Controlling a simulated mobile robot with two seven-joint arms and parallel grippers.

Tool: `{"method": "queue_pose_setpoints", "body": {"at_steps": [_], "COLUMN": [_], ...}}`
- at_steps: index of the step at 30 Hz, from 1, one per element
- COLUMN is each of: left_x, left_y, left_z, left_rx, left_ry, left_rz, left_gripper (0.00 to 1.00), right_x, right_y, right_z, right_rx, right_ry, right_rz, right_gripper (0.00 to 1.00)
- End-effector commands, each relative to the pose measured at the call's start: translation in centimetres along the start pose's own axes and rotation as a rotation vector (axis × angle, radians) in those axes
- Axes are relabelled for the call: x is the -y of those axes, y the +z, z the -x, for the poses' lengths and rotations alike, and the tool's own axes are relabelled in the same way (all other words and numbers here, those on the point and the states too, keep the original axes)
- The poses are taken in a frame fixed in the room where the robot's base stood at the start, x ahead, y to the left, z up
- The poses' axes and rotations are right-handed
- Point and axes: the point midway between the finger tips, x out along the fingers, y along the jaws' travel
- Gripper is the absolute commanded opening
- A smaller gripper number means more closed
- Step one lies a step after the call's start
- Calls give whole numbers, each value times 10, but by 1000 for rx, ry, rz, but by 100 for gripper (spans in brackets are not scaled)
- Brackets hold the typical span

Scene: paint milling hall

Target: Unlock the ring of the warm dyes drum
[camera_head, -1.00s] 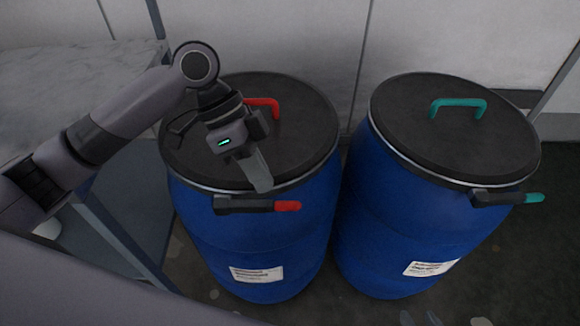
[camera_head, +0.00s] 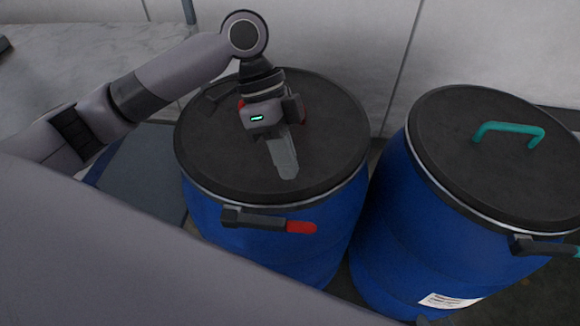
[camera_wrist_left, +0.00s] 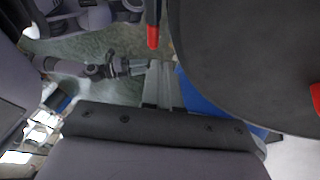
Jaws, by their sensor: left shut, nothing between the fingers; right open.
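The left blue drum (camera_head: 335,222) has a black lid (camera_head: 215,150), and a red lid handle (camera_head: 303,112) is partly hidden behind my left gripper. A dark locking lever (camera_head: 250,218) with a red tip (camera_head: 300,227) lies along the ring at its front. The lever's red tip also shows in the left wrist view (camera_wrist_left: 153,37). My left gripper (camera_head: 286,172) is shut and empty, above the lid and behind the lever, apart from it. I can read no drum name.
A second blue drum (camera_head: 390,235) with a teal lid handle (camera_head: 508,130) and a teal-tipped lever (camera_head: 540,245) stands close on the right. A pale wall is behind. A grey table (camera_head: 80,60) is at the left.

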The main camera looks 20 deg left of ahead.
Motion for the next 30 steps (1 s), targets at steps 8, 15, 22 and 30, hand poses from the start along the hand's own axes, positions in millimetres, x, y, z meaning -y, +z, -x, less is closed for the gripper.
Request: {"method": "queue_pose_setpoints", "body": {"at_steps": [8,15,22,30], "left_x": [0,0,0,-1], "left_y": [1,0,0,0], "left_z": [-54,-78,-81,-80], "left_rx": [1,0,0,0], "left_ry": [4,0,0,0], "left_rz": [0,0,0,-1], "left_gripper": [0,0,0,0], "right_x": [1,3,3,3], "right_y": [2,1,-2,-3], "right_z": [-5,-6,-6,-6], "right_rx": [-5,-5,-10,-12], "right_ry": [-2,-7,-8,-8], "right_rz": [-3,-5,-6,-6], "right_gripper": [43,43,43,43]}}
